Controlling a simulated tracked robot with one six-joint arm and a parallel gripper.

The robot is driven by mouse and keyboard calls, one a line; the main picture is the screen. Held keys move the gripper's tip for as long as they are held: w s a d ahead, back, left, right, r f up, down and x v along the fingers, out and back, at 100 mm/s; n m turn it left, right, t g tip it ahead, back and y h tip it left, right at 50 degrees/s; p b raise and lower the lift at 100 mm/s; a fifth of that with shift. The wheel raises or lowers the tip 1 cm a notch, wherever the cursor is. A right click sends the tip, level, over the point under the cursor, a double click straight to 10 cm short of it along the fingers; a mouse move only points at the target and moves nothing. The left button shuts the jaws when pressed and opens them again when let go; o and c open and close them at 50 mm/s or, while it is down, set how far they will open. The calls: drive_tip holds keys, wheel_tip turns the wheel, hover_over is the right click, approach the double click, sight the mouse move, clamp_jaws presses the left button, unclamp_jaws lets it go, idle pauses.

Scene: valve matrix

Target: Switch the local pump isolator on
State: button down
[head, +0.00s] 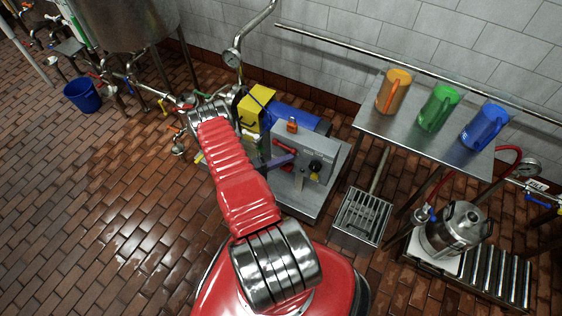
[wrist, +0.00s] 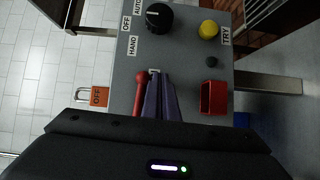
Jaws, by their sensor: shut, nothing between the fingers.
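The grey pump control panel (head: 313,198) stands right of my arm, and its face fills the middle of the wrist view (wrist: 185,55). It carries a red lever (wrist: 141,93), a black selector knob (wrist: 158,18) marked HAND, OFF and AUTO, and a red box-shaped part (wrist: 213,97). The red lever lies along the left side of my gripper (wrist: 160,76); I cannot tell whether they touch. The purple fingers are shut and empty, with tips over the panel face below the knob.
A yellow button (wrist: 208,29) marked TRY and a small black knob (wrist: 211,62) are on the panel's right. A blue motor (head: 292,114) sits behind the panel. A steel shelf (head: 408,137) with three coloured jugs stands right.

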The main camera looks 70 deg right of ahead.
drive_tip(key=w+a+f, duration=0.6)
drive_tip(key=a+f, duration=0.1)
drive_tip(key=a, duration=0.1)
drive_tip(key=shift+w+a+f, duration=0.25)
drive_tip(key=shift+a+f, duration=0.05)
drive_tip(key=shift+f, duration=0.05)
idle(0.7)
